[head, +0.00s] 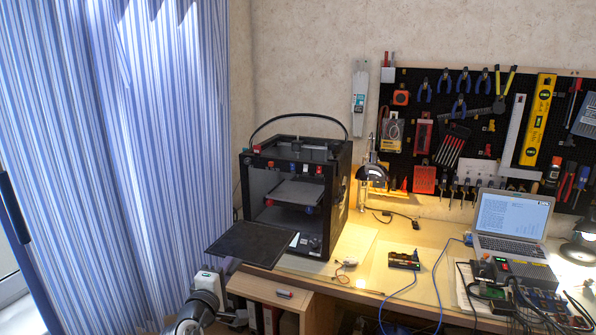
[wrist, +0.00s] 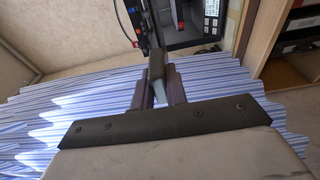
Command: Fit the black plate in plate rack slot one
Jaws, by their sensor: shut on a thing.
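The black plate (head: 250,243) is a flat dark square in front of the 3D printer in the head view. In the wrist view the plate (wrist: 156,62) shows nearly edge-on as a narrow dark-grey strip. My gripper (wrist: 157,86) is shut on it, with one dark finger on each side. In the head view my arm comes up from below the plate, and the fingers are hidden there. I cannot pick out the plate rack or its slot one in either view.
The open-fronted black 3D printer (head: 297,190) stands close behind the plate. The striped curtain (head: 110,160) hangs at left. Electronics, a lamp and a laptop (head: 510,214) occupy the workbench at right.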

